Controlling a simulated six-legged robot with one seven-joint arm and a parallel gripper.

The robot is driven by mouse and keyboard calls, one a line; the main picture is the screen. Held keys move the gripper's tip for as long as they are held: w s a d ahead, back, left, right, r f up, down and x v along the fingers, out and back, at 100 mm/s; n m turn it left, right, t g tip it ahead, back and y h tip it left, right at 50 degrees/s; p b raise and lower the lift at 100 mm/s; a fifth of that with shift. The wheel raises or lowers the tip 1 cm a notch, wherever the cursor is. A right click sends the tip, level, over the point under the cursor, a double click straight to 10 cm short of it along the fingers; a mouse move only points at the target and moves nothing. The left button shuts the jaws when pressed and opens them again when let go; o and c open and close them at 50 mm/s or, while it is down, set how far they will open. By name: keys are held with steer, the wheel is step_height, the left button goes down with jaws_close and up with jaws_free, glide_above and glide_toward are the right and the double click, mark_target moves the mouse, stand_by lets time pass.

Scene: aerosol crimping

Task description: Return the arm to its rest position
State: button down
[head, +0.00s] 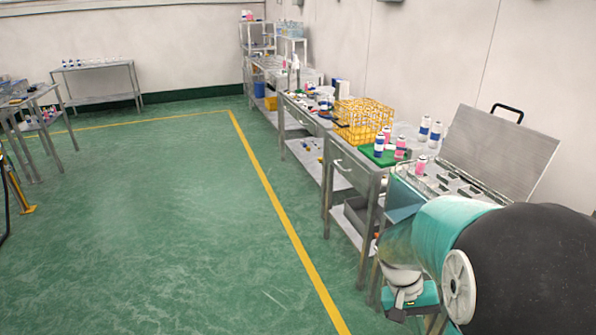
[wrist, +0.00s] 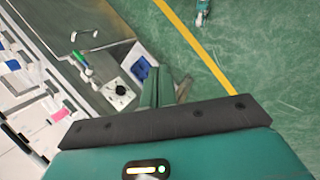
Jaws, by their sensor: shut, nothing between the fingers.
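My arm (head: 440,235) shows at the lower right of the head view, teal with a large dark joint close to the camera. It is bent, and its grey and teal wrist end (head: 408,292) hangs beside the near bench, below the bench top. In the wrist view the teal gripper body and its dark bar fill the lower part. My gripper (wrist: 168,88) shows beyond the bar, partly hidden by it. Its fingers are shut and hold nothing.
A long metal bench (head: 345,170) runs along the right wall. The green floor (head: 150,220) left of the yellow line is clear.

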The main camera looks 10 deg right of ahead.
steer(key=s+a+r+n+t+y, duration=0.1)
steer(key=s+a+r+n+t, duration=0.1)
steer(key=a+r, duration=0.5)
steer(key=s+a+r+n+t+y, duration=0.2)
steer(key=s+a+r+t, duration=0.2)
steer(key=a+r+t, duration=0.3)
step_height(320, 180, up, 2)
steer(key=shift+a+r+y, duration=0.25)
steer(key=shift+a+y, duration=0.05)
steer(key=shift+a, duration=0.5)
steer(key=shift+d, duration=0.1)
